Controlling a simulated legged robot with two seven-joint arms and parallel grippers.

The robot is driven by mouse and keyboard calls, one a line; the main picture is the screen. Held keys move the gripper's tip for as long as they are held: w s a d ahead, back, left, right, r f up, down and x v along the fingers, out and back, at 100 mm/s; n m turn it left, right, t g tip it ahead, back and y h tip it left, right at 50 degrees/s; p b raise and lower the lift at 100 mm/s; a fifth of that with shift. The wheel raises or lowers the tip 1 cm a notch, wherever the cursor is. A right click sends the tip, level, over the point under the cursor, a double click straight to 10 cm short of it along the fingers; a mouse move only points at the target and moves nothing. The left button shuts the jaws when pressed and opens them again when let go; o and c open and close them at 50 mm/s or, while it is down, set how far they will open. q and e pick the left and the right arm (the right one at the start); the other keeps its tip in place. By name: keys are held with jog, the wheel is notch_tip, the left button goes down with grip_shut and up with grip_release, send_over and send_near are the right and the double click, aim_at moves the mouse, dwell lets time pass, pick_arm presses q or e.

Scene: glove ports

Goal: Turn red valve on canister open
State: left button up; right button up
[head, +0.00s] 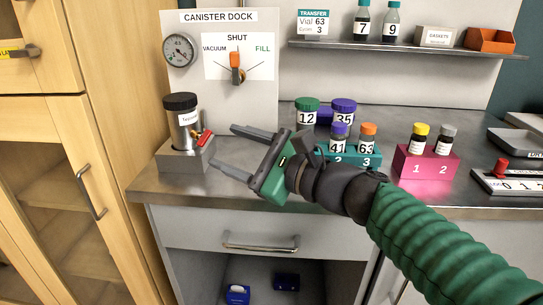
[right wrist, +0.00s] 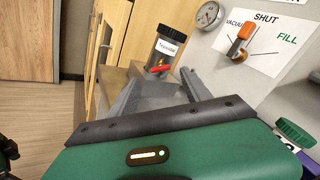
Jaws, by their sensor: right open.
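The canister (head: 184,122) is a clear cylinder with a black lid and a label, upright in a grey metal dock block (head: 187,156) on the counter's left end. Its red valve (head: 204,138) sticks out low on the right side. In the right wrist view the canister (right wrist: 170,48) stands beyond my fingers, with the red valve (right wrist: 160,69) at its base. My right gripper (head: 232,150) is open and empty, to the right of the canister and apart from the valve, fingers pointing left. My left gripper is not in view.
A Canister Dock panel (head: 217,75) behind has a gauge (head: 180,50) and an orange-handled selector (head: 236,66) pointing up at SHUT. Numbered bottles stand in a teal rack (head: 352,158) and a pink rack (head: 427,165) to the right. Wooden cabinets (head: 108,90) stand left.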

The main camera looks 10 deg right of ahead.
jog(key=v, duration=0.2)
jog(key=p+v, duration=0.1)
jog(key=v, duration=0.2)
jog(key=shift+s+d+r, duration=0.2)
jog(key=shift+d+r, duration=0.1)
jog(key=p+v, duration=0.3)
jog(key=p, duration=0.2)
jog(key=p+v, duration=0.2)
jog(key=p, duration=0.1)
jog(key=shift+s+d+f, duration=0.2)
jog(key=shift+s+f, duration=0.1)
jog(key=shift+f, duration=0.05)
jog(key=shift+c, duration=0.3)
